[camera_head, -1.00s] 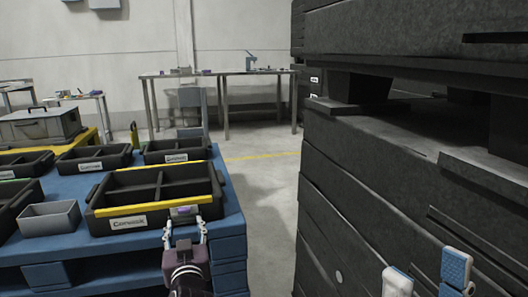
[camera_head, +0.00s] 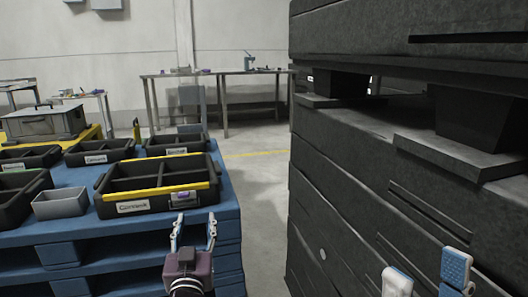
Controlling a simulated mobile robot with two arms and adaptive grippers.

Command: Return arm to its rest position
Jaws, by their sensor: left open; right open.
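My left gripper (camera_head: 194,232) is low in the head view, in front of the blue pallet stack. Its two fingers are spread and nothing is between them. Just beyond it is a black divided tray (camera_head: 112,207) with a yellow front edge and a white label. A small purple-and-grey item (camera_head: 184,196) is at the right part of the tray's front edge, apart from the fingers. My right gripper (camera_head: 427,276) is at the bottom right in front of the dark stack. Its two pale fingertips with blue pads are apart and empty; the rest is cut off by the frame.
A tall dark stack of crates (camera_head: 340,190) fills the right side, close to my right gripper. Blue pallets (camera_head: 60,245) carry several black trays and a small grey bin (camera_head: 61,203). Open floor (camera_head: 258,190) lies between them. Tables (camera_head: 215,72) stand at the back wall.

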